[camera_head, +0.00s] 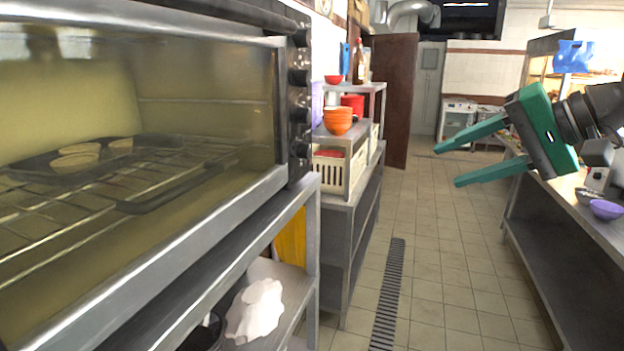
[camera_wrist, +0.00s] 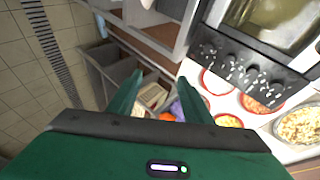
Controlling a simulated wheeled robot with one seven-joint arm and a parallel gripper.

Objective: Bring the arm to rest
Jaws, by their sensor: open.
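My gripper (camera_head: 448,166) is green and black and hangs in the air at the right of the head view, over the aisle and in front of the right-hand counter. Its two fingers point left, are spread apart and have nothing between them. In the wrist view my gripper (camera_wrist: 158,90) shows its green body along the bottom and both fingers apart, pointing up the picture. It touches nothing that I can see.
A large oven (camera_head: 150,120) on a steel stand fills the left. Beyond it, a shelf unit (camera_head: 345,190) holds orange bowls (camera_head: 338,119) and a crate (camera_head: 330,172). A steel counter (camera_head: 560,215) with a purple bowl (camera_head: 606,209) stands right. The tiled aisle (camera_head: 440,260) is clear.

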